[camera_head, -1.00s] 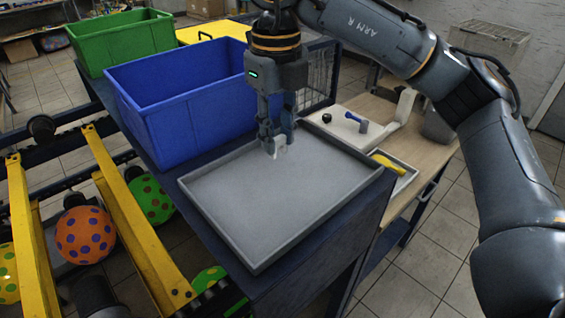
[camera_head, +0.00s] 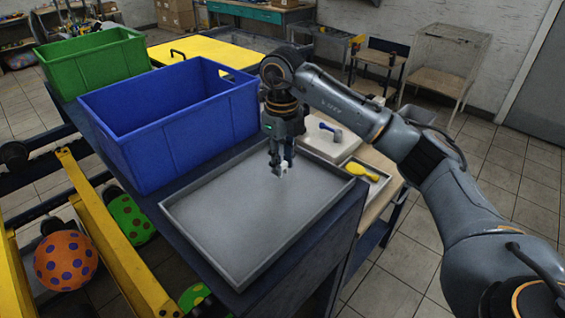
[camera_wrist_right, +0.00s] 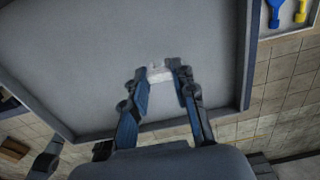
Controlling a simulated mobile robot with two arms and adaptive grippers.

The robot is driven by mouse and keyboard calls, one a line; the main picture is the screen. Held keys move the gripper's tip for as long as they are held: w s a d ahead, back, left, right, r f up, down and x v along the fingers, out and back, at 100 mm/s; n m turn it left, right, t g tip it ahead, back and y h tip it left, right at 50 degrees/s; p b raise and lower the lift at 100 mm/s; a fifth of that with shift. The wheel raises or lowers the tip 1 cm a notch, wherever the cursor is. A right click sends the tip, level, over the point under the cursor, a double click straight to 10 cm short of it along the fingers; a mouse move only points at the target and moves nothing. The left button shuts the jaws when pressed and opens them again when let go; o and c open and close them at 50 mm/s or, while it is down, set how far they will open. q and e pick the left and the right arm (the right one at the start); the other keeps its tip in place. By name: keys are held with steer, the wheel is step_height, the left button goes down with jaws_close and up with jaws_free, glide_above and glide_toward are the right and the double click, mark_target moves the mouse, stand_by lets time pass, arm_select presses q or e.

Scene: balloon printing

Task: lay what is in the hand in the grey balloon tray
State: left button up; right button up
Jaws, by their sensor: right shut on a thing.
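The grey balloon tray (camera_head: 225,215) lies on the dark bench in front of the blue crate, its bare floor and low rim in plain view. My right gripper (camera_head: 280,172) points down over the tray's far right part. It is shut on a small white thing (camera_wrist_right: 158,73), seen between the fingertips in the right wrist view. The white thing is too small to tell what it is. It appears close above the tray floor; I cannot tell whether it touches. My left gripper is not in view.
A blue crate (camera_head: 170,125), a green crate (camera_head: 95,65) and a yellow lid (camera_head: 215,57) stand behind and left. A small tray with a yellow thing (camera_head: 358,172) is right of the grey tray. Spotted balloons (camera_head: 66,260) lie at the lower left by yellow rails (camera_head: 115,245).

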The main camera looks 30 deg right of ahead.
steer(key=shift+f, duration=0.8)
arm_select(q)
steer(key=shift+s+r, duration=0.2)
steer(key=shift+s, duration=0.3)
arm_select(e)
steer(key=shift+f, duration=0.2)
steer(key=o, duration=1)
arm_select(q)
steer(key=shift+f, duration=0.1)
